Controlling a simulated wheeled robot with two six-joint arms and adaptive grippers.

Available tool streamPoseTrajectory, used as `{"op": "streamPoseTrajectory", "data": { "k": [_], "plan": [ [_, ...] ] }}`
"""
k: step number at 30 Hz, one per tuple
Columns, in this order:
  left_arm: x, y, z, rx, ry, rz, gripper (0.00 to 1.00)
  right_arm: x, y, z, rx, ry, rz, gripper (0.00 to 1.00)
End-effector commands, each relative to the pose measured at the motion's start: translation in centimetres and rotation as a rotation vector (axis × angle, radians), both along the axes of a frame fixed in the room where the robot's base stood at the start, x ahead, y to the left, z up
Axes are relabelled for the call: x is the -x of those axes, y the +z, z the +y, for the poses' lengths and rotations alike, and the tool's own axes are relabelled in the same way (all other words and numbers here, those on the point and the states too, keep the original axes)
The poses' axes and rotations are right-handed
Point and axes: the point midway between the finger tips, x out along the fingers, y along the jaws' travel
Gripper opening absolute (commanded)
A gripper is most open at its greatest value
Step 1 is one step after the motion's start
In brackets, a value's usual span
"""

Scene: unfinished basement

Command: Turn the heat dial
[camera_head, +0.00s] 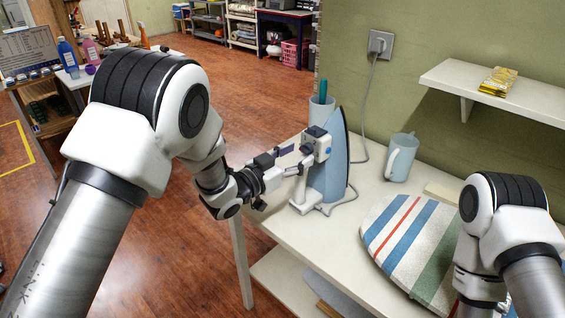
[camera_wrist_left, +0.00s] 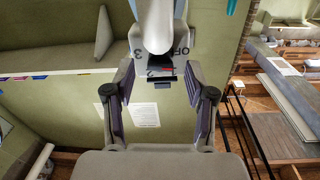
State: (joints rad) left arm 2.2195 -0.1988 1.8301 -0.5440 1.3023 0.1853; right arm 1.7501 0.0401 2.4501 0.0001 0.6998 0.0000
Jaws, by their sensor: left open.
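My left gripper (camera_head: 292,160) is open beside the iron's body. In the left wrist view its two fingers stand on either side of the dial, with gaps between them and it; exact depth is unclear. My right arm is at the lower right; its gripper is out of view.
A striped ironing board (camera_head: 412,240) lies on the table right of the iron. A blue-grey mug (camera_head: 400,158) and a holder (camera_head: 321,112) stand behind. A cord runs to the wall socket (camera_head: 381,45). A wall shelf (camera_head: 495,88) juts out at right. Floor is open to the left.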

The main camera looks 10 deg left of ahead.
Motion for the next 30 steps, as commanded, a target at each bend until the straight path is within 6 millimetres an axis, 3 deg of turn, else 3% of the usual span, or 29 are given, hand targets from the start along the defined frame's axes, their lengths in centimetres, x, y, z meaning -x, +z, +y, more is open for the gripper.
{"op": "streamPoseTrajectory", "data": {
  "k": [13, 25, 28, 29, 30],
  "plan": [
    [7.7, 0.1, 6.4, 0.002, 0.003, 0.002, 0.55, 0.0, 0.0, 0.0, 0.000, 0.000, 0.000, 0.40],
    [8.5, -0.2, 7.0, -0.001, 0.003, 0.006, 0.55, 0.0, 0.0, 0.0, 0.000, 0.000, 0.000, 0.40],
    [9.0, -3.4, 7.8, -0.022, 0.050, 0.101, 0.55, 0.0, 0.1, 0.0, 0.000, 0.000, 0.000, 0.40],
    [9.4, -5.4, 8.3, -0.035, 0.077, 0.159, 0.55, 0.0, 0.1, 0.0, 0.000, 0.000, 0.000, 0.40],
    [10.3, -8.6, 9.2, -0.059, 0.124, 0.260, 0.55, 0.0, 0.2, 0.0, 0.000, 0.000, 0.000, 0.40]
  ]
}}
